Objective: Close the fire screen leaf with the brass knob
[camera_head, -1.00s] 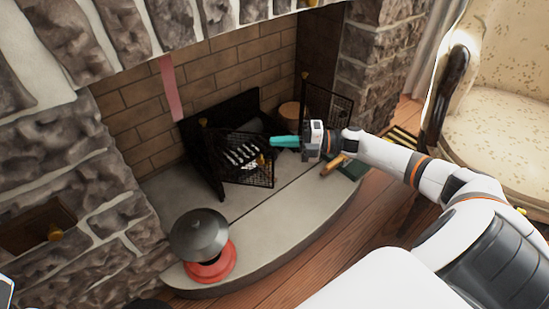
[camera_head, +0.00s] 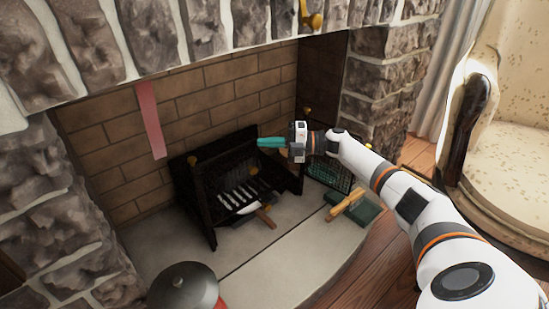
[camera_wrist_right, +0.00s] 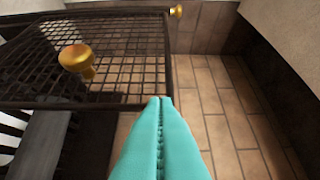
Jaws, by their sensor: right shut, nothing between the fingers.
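My right gripper (camera_head: 272,142) has teal fingers, shut and empty, at the back of the hearth near the fire screen. The brass knob (camera_head: 255,143) shows just left of its fingertips. It also shows in the right wrist view on the black mesh leaf (camera_wrist_right: 120,45). There the fingertips (camera_wrist_right: 160,100) overlap the lower right corner of the leaf's frame; I cannot tell whether they touch. In the head view the dark screen (camera_head: 210,225) stands left of the gripper, and another mesh panel (camera_head: 345,178) is partly behind my right arm. My left gripper is not in view.
Pale slatted bars (camera_head: 240,196) and a wooden-handled tool (camera_head: 265,217) lie by the screen. A yellow-handled brush (camera_head: 348,200) and a green object (camera_head: 352,212) are on the hearth's right. A grey dome-topped object (camera_head: 183,287) is front left. An armchair (camera_head: 515,150) stands right.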

